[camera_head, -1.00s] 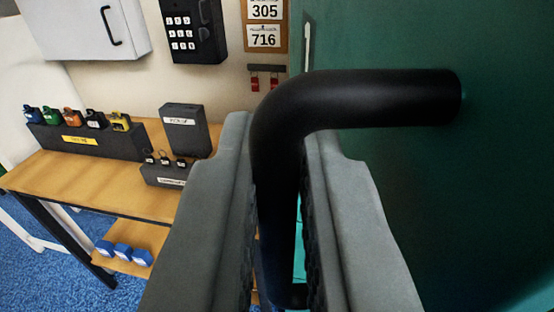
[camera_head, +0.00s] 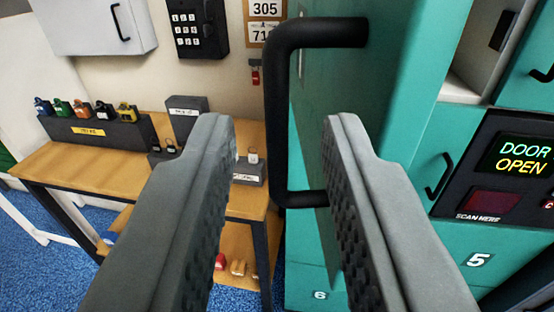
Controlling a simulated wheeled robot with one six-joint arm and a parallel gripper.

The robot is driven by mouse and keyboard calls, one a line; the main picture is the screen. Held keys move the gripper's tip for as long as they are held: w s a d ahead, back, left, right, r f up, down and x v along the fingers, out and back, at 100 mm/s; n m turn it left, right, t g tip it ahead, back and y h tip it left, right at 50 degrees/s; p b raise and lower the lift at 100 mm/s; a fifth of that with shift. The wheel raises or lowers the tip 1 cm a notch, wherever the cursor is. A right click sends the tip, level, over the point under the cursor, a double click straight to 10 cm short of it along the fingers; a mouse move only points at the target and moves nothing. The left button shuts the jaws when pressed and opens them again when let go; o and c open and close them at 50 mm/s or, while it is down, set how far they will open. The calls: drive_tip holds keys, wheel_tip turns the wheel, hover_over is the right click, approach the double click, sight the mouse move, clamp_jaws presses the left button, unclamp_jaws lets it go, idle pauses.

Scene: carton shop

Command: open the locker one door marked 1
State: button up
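A teal locker door (camera_head: 335,110) stands swung out, seen at a steep angle, with a black bar handle (camera_head: 277,115) on its face. No number shows on this door, so I cannot confirm it is door 1. My gripper (camera_head: 282,128) is open, with its two grey fingers spread wide. The handle's upright bar shows between the fingertips, a little beyond them, and neither finger seems to grip it. The locker display (camera_head: 523,155) at the right reads "DOOR OPEN".
Locker doors marked 5 (camera_head: 478,260) and 6 (camera_head: 320,294) are shut. An open compartment (camera_head: 470,75) shows at upper right. A wooden bench (camera_head: 90,175) with padlocks on a dark rack (camera_head: 100,133) stands left. A keypad box (camera_head: 193,28) hangs on the wall.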

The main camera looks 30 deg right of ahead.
drive_tip(key=v, duration=1.1)
drive_tip(key=shift+s+f, duration=0.1)
drive_tip(key=shift+s, duration=0.05)
drive_tip(key=s+d+f+n+g+y, duration=0.1)
drive_tip(key=s+d+f+n+y, duration=0.3)
drive_tip(key=d, duration=0.7)
drive_tip(key=s+d+f+n+g+y, duration=0.1)
drive_tip(key=s+d+f+y, duration=0.1)
drive_tip(key=s+d+f, duration=0.6)
drive_tip(key=s+d+f+t, duration=0.1)
drive_tip(key=s+d+f, duration=0.4)
drive_tip(key=s, duration=0.3)
drive_tip(key=s+d+f+t+y, duration=0.1)
drive_tip(key=s+d+f, duration=0.4)
drive_tip(key=s, duration=0.3)
drive_tip(key=s+d+f+t+y, duration=0.1)
drive_tip(key=s+d+f, duration=0.4)
drive_tip(key=s, duration=0.4)
drive_tip(key=shift+d+f+n+t, duration=0.2)
drive_tip(key=shift+d+n+t, duration=0.15)
drive_tip(key=shift+d, duration=0.3)
